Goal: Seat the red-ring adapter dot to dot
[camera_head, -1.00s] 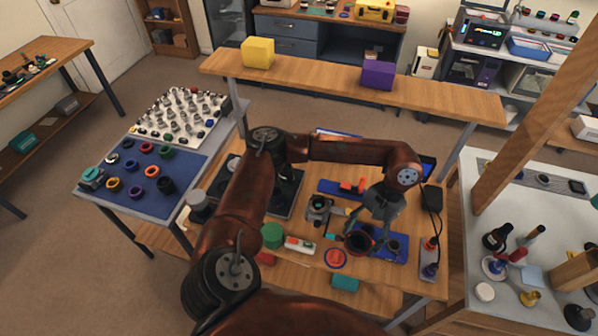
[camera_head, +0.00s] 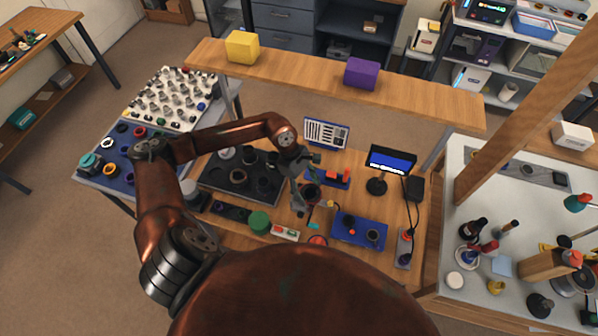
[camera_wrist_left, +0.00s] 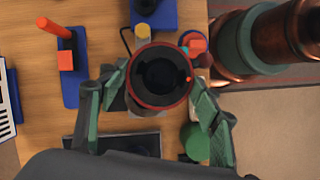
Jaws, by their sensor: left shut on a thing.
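My left gripper (camera_head: 303,199) is shut on the red-ring adapter (camera_head: 311,193) above the middle of the wooden bench. In the left wrist view the adapter (camera_wrist_left: 160,78) is a dark, hollow ring with a red rim, between the green fingertips of the gripper (camera_wrist_left: 152,92). A small orange-red dot shows on the right of its rim. A pale part shows just below the adapter, mostly hidden by it and the gripper. I cannot tell whether they touch. A matching dot on that part is not visible. My right gripper is not in view.
A blue tray (camera_head: 345,240) with dark parts lies right of the gripper. A green cylinder (camera_head: 259,222) and a small button box (camera_head: 285,232) stand left of it. A blue stand with a red piece (camera_head: 338,175) and a display (camera_head: 391,160) are behind. A raised shelf (camera_head: 300,80) crosses the back.

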